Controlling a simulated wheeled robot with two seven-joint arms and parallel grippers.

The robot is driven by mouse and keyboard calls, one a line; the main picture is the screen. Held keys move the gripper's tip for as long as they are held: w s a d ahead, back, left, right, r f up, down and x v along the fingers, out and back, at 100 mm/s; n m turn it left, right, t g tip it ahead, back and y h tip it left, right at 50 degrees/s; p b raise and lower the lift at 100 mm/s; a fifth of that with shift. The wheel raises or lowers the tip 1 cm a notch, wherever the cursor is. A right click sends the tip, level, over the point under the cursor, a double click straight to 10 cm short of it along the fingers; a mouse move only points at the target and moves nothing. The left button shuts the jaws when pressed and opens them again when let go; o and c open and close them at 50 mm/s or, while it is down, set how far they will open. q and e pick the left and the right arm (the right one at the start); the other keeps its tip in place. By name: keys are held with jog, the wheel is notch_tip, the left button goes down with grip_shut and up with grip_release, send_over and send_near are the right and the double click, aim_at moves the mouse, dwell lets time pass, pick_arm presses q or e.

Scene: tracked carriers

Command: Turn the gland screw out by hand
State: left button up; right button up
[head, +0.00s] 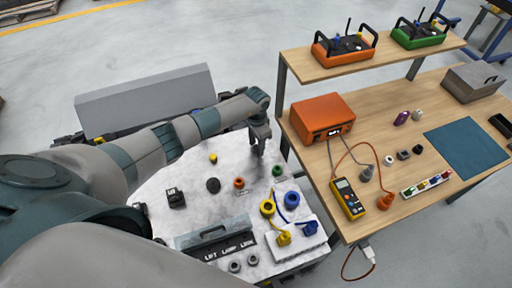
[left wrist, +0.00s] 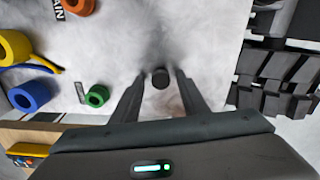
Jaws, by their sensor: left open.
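My left gripper (head: 258,150) points down over the far right part of a white speckled table top (head: 190,228). It is open, and its two fingers also show in the left wrist view (left wrist: 160,80). A small dark round piece (left wrist: 160,77) stands between the fingertips there, with a gap on each side; it may be the gland screw, but I cannot be sure. In the head view the gripper hides that spot. My right gripper is not in view.
Near the gripper are a green ring (head: 277,170), an orange ring (head: 239,183) and a black round piece (head: 213,185). Yellow (head: 267,208) and blue (head: 292,199) rings stand closer. A wooden bench (head: 410,115) with an orange box (head: 322,117) borders the right side.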

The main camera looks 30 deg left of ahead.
pick_arm(q)
jog(key=m+b, duration=0.1)
jog(key=m, duration=0.4)
jog(key=shift+a+f, duration=0.1)
jog(key=m+b, duration=0.1)
jog(key=m, duration=0.2)
jog(key=shift+m, duration=0.7)
jog(key=shift+b, duration=0.3)
jog(key=shift+m+b, duration=0.5)
jog(key=shift+m, duration=0.5)
jog(key=m+b, duration=0.2)
jog(key=m, duration=0.2)
jog(key=shift+f, duration=0.1)
jog(key=m+b, duration=0.1)
jog(key=m, duration=0.2)
jog(key=shift+r+m, duration=0.2)
jog(key=shift+m, duration=0.2)
